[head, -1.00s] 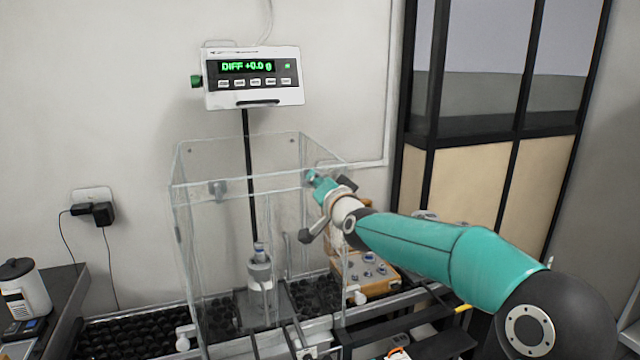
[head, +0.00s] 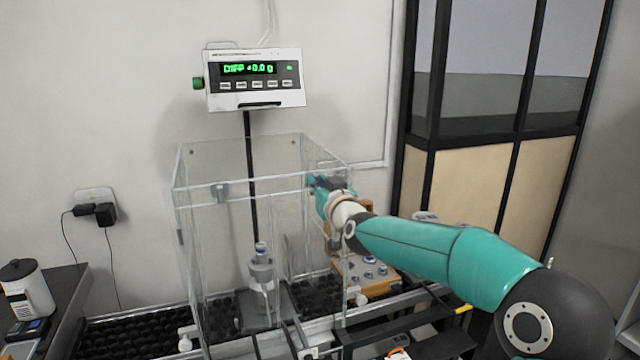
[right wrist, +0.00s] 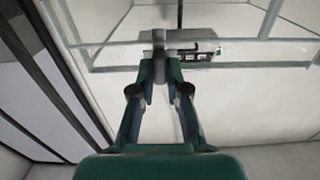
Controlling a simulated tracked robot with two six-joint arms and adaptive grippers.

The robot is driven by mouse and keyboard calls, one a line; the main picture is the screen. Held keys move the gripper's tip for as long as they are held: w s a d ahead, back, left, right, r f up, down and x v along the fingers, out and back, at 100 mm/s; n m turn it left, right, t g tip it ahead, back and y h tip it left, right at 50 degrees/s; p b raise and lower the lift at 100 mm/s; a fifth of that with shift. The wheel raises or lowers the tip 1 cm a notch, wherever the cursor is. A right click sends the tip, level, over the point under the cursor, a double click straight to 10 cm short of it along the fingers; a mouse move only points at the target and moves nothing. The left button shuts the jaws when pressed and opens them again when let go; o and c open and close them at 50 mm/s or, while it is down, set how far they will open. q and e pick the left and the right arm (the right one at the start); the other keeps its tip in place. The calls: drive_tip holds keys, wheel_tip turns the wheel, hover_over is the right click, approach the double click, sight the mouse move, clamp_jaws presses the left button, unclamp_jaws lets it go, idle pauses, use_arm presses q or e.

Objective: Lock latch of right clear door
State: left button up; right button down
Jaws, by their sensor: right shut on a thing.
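The clear box (head: 215,250) with its clear doors stands on the weighing table, with a small bottle (head: 262,272) inside it. My right gripper (head: 314,182) is at the upper right front corner of the box. In the right wrist view its fingers (right wrist: 160,66) are closed together on a small grey latch (right wrist: 172,50) at the frame bar. The fingers cover part of the latch, so I cannot tell whether it is locked. Another grey latch (head: 219,191) sits on the front top bar at the left. My left gripper is not in view.
A display (head: 254,79) on a black pole reads about zero behind the box. A wooden box with knobs (head: 368,275) stands right of the clear box, below my arm. A white container (head: 26,290) is at the far left. Black racks line the table.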

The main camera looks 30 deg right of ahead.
drive_tip(key=shift+a+f, duration=0.1)
drive_tip(key=shift+f, duration=0.45)
drive_tip(key=c, duration=1.2)
unclamp_jaws()
drive_tip(key=shift+w, duration=0.1)
drive_tip(key=shift+o, duration=0.2)
drive_tip(key=shift+r, duration=0.2)
drive_tip(key=shift+r, duration=0.1)
drive_tip(key=v, duration=1.2)
